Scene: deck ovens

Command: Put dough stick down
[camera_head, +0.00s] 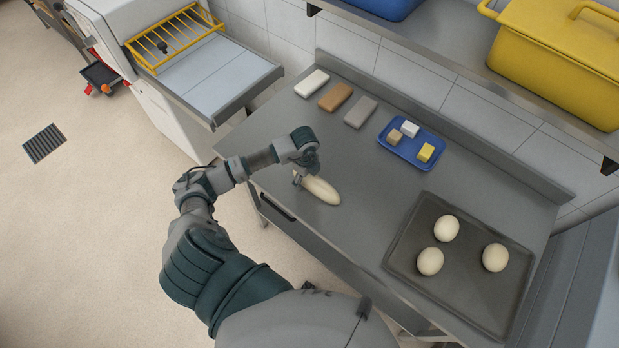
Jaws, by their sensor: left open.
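The dough stick (322,191) is a pale, elongated piece. It lies on the grey metal table (352,235), left of the baking tray. My left gripper (303,178) is at the dough stick's upper left end, close above it. Its jaws are open, and the gripper partly hides that end. I cannot tell whether a finger touches the dough. My right gripper is not in view.
A dark baking tray (455,290) with 3 round dough balls is at the right. A blue tray (384,141) with small blocks and several bars (335,97) lie along the back. A machine with a yellow rack (175,38) stands at the left. Bare table lies between.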

